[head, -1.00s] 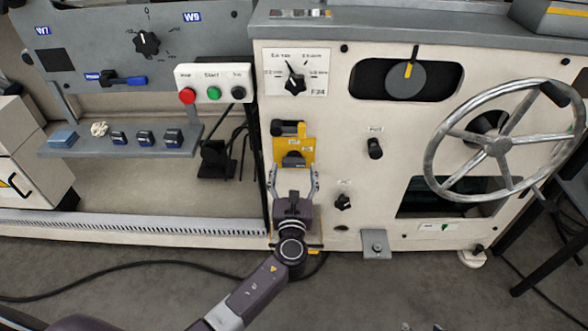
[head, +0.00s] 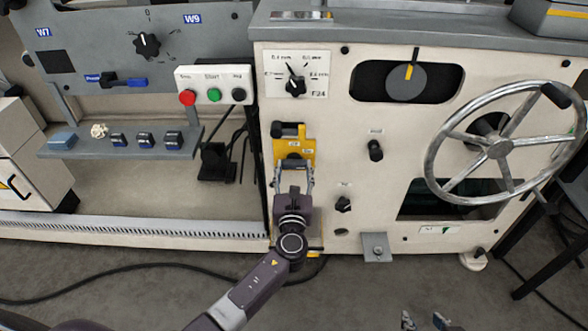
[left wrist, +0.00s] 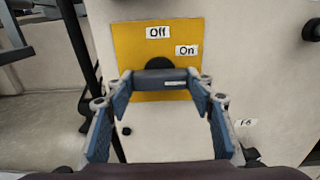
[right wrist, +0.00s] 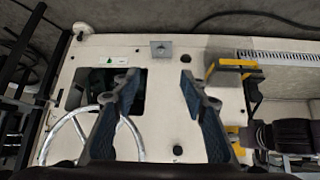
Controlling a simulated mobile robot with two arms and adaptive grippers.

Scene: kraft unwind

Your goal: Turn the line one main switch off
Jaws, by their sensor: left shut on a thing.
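The line one main switch is a yellow plate (head: 308,150) on the cream machine front. In the left wrist view the plate (left wrist: 185,40) bears an "Off" label (left wrist: 157,32) at the top and an "On" label (left wrist: 187,50) at the right. Its dark handle (left wrist: 160,77) lies level below a dark round hub. My left gripper (head: 294,165) is shut on the handle, a fingertip at each end; it also shows in the left wrist view (left wrist: 159,80). My right gripper (right wrist: 160,77) is open and empty, its fingertips low in the head view (head: 424,320).
A large handwheel (head: 498,147) stands out at the right. A thickness dial (head: 295,85) and small black knobs (head: 375,150) are near the switch. A button box (head: 213,85) and a shelf (head: 95,150) are to the left. A cable (head: 130,267) crosses the floor.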

